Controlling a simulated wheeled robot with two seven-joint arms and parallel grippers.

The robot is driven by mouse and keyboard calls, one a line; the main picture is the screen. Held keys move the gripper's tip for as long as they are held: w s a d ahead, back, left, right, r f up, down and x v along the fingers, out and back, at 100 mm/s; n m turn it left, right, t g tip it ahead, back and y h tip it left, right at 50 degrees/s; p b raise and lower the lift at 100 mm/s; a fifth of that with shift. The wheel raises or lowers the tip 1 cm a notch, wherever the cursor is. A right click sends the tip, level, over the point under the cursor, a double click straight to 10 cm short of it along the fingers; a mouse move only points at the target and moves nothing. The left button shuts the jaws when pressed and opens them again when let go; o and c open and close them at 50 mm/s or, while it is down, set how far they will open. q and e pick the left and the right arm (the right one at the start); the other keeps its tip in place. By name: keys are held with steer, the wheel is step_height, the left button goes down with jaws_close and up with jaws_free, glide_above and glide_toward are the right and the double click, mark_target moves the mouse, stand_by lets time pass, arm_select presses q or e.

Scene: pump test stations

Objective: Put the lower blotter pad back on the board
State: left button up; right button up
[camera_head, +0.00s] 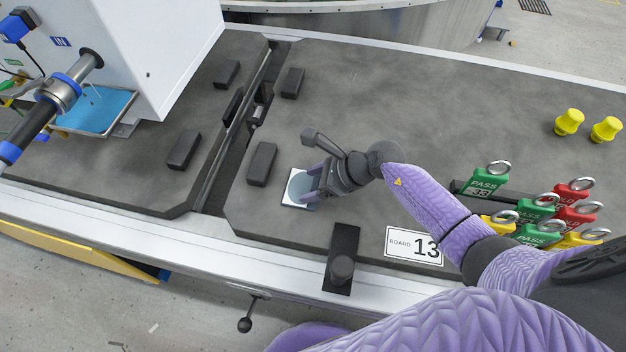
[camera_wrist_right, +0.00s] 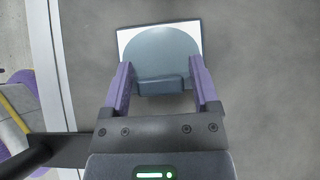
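A blue-grey round-edged pad (camera_head: 299,185) on a white square (camera_head: 289,203) lies flat on the dark board (camera_head: 430,125). The right wrist view shows the same pad (camera_wrist_right: 160,50) and white square (camera_wrist_right: 128,38), with a raised block (camera_wrist_right: 160,85) on the pad's near side. My right gripper (camera_head: 317,186) is low over the pad's right side. In the wrist view its two purple fingers (camera_wrist_right: 161,75) stand apart on both sides of the block, with narrow gaps seeming to show. My left gripper is not in view.
A white machine (camera_head: 150,45) with a blue tray (camera_head: 95,112) stands at the left. Dark blocks (camera_head: 262,163) flank the slot (camera_head: 235,125). Several coloured tags (camera_head: 533,220) and yellow knobs (camera_head: 569,122) are at the right. A black fixture (camera_head: 342,258) sits at the front edge.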

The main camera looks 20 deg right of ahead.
steer(key=shift+o, duration=0.7)
steer(key=shift+r, duration=0.1)
steer(key=shift+d+r+p, duration=0.15)
steer(key=shift+r+p, duration=0.2)
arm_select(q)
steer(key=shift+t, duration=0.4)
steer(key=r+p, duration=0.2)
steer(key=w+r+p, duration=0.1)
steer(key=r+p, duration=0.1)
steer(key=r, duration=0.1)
arm_select(e)
steer(key=v, duration=1.1)
steer(key=shift+s+d, duration=0.2)
steer(key=shift+s, duration=0.05)
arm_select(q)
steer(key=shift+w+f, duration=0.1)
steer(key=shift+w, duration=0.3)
arm_select(e)
steer(key=shift+r, duration=0.1)
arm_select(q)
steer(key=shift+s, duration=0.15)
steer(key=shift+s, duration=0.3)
